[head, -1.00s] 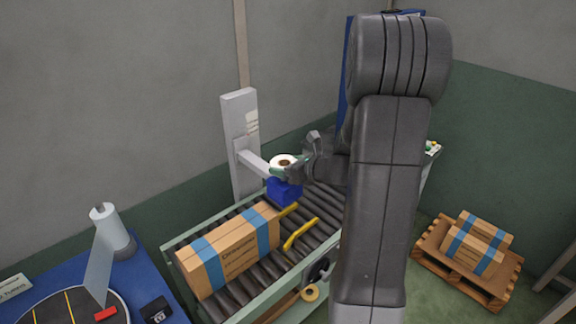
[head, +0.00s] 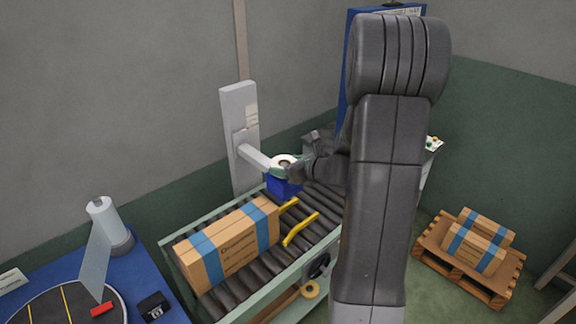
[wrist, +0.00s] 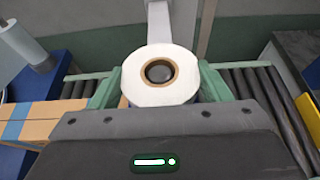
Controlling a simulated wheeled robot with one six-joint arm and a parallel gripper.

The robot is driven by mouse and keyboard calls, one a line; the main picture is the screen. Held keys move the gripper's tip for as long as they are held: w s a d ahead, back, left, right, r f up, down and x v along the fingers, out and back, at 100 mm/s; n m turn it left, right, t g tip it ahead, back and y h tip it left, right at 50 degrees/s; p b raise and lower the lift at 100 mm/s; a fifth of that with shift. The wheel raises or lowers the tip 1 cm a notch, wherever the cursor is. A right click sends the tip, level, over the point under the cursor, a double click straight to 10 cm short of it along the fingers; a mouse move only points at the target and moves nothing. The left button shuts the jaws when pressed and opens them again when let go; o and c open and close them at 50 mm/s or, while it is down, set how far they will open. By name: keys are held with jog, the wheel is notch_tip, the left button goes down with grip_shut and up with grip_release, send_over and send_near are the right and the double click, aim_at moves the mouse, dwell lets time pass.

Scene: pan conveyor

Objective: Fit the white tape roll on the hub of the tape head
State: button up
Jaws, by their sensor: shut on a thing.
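The white tape roll (wrist: 159,92) has a brown core. My gripper (wrist: 160,88) is shut on it, with a green finger at each side. In the head view the roll (head: 284,161) appears directly over the blue tape head (head: 283,187), at the end of the grey bracket arm. My gripper (head: 297,170) reaches in from the right. In the wrist view a dark round shape shows inside the core. I cannot tell whether it is the hub or how far the roll is on it; the roll hides the hub in the head view.
A grey post (head: 240,135) carries the bracket arm. Below is a roller conveyor (head: 240,290) with a brown carton (head: 228,245) and yellow guides (head: 298,230). A blue table (head: 150,275) stands at left. A pallet with cartons (head: 470,255) is at right.

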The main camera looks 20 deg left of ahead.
jog(key=shift+f+b, duration=0.5)
jog(key=shift+f, duration=0.1)
jog(key=o, duration=1.1)
jog(key=shift+r, duration=0.1)
jog(key=v, duration=1.4)
jog(key=shift+a+r+b, duration=0.1)
jog(key=shift+b, duration=0.25)
jog(key=shift+w, duration=0.1)
jog(key=p+x, duration=0.1)
jog(key=x, duration=1.3)
jog(key=shift+r, duration=0.2)
